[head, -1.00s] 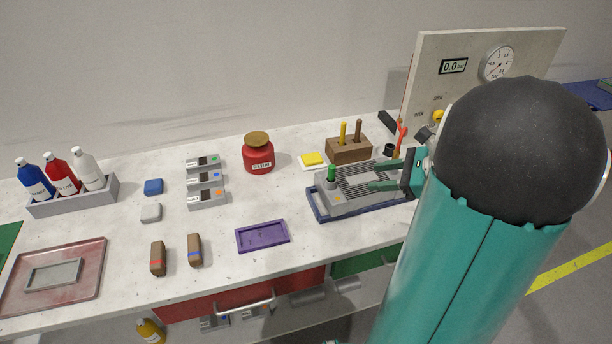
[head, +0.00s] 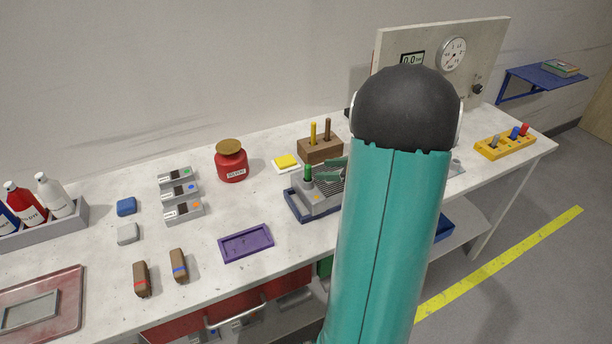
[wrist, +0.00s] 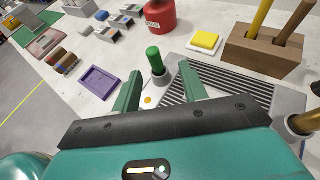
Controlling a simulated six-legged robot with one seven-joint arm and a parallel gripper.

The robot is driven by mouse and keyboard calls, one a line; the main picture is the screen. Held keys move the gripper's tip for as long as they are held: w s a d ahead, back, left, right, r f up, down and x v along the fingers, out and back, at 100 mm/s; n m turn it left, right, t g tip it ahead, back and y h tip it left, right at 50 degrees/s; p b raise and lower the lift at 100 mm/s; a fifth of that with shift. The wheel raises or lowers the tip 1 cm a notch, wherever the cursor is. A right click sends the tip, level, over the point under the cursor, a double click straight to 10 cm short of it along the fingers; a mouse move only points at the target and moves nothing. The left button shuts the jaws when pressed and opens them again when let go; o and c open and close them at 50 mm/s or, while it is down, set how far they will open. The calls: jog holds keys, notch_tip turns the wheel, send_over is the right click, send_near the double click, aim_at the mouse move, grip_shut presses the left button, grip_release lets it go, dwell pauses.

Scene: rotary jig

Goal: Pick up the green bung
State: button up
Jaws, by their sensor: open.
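The green bung (head: 307,173) stands upright at the left end of the grey ribbed jig (head: 322,200) in the head view. In the wrist view the bung (wrist: 155,59) sits upright in a grey collar, ahead of my gripper (wrist: 160,88). The two green fingers are apart and empty, with the bung beyond their tips, roughly in line with the gap. In the head view only part of a finger (head: 333,168) shows, just right of the bung; my arm hides the rest and much of the jig.
A wooden block (head: 321,151) with yellow and brown pegs stands behind the jig. A yellow pad (head: 286,161) and red jar (head: 231,165) are behind and left. A purple tray (head: 246,242) lies in front left. A gauge panel (head: 487,62) stands at the back.

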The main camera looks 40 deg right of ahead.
aim_at(307, 178)
jog(key=x, duration=0.6)
jog(key=shift+w+a, duration=0.15)
jog(key=shift+a, duration=0.3)
grip_shut()
